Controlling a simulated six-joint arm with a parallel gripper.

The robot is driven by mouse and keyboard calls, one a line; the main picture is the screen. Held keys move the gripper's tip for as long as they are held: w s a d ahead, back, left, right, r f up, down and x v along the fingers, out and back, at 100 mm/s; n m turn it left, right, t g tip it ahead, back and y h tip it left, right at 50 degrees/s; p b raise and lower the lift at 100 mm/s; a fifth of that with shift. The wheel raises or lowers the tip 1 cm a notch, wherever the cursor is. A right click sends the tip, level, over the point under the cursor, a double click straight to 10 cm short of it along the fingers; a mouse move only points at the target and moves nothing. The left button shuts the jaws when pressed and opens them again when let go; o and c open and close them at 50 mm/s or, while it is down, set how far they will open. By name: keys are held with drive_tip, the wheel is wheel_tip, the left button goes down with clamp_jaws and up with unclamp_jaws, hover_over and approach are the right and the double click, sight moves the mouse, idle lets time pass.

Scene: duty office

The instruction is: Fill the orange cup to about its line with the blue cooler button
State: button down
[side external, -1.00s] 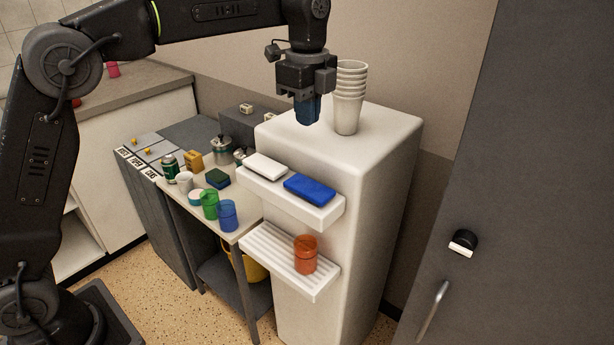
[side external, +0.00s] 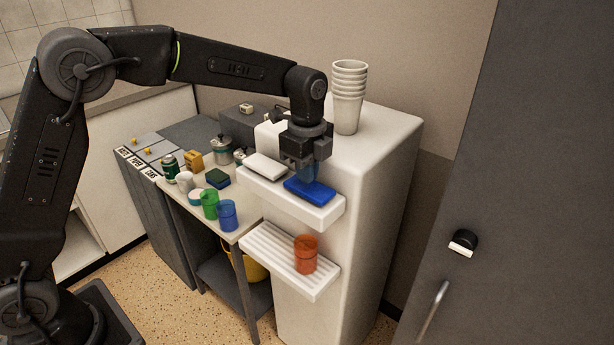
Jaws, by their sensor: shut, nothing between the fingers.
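The orange cup (side external: 305,254) stands upright on the slatted drip tray (side external: 262,245) of the white cooler (side external: 365,190), towards the tray's right end. Its fill line and water level are too small to make out. The blue button (side external: 318,194) is on the cooler's upper ledge (side external: 322,214), beside the white button (side external: 266,168). My gripper (side external: 309,178) points down with its bluish fingertips shut and empty, right over the blue button. I cannot tell whether the tips touch it. They hide part of its back edge.
A stack of white cups (side external: 348,95) stands on the cooler top. A green cup (side external: 209,205), a blue cup (side external: 227,215) and a sponge (side external: 217,179) are on the side table left of the cooler. A grey door (side external: 500,200) is at right.

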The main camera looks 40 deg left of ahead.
sight(306, 187)
drive_tip(key=shift+f, duration=0.8)
drive_tip(key=shift+f, duration=0.1)
drive_tip(key=shift+s+f, duration=0.1)
drive_tip(key=shift+f, duration=1.05)
idle(1.4)
idle(0.7)
wheel_tip(306, 187, up, 16)
drive_tip(key=shift+w+f, duration=0.2)
drive_tip(key=shift+w, duration=0.1)
idle(0.4)
